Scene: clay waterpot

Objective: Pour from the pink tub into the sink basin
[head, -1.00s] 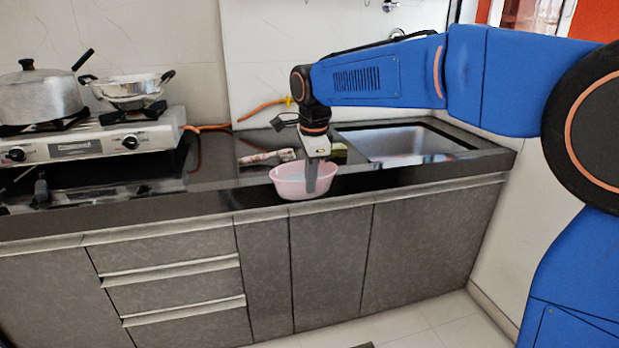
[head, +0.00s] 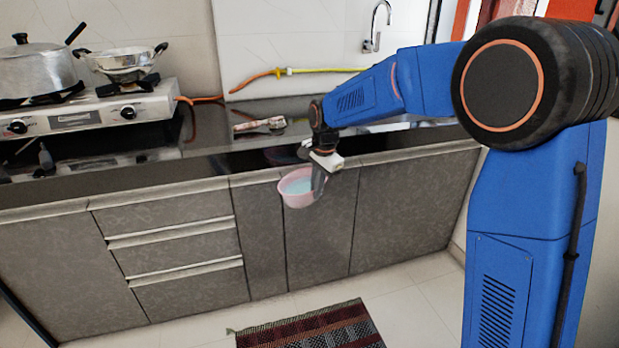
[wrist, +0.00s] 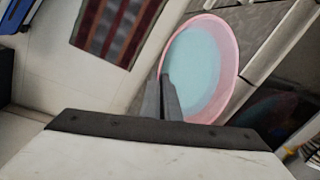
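The pink tub (head: 284,193) hangs in front of the grey cabinet doors, clear of the counter. It holds something pale blue, like water. My gripper (head: 318,184) is shut on the tub's right wall. In the wrist view the fingers of my gripper (wrist: 170,98) cross the near rim of the tub (wrist: 236,62), and the pale blue surface fills most of its opening.
The dark counter (head: 215,150) has a small pinkish object (head: 260,125) lying on it. A gas stove (head: 85,115) with a pot and a pan stands at the left. A tap (head: 376,28) is on the wall above the sink. A striped mat (head: 315,328) lies on the floor.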

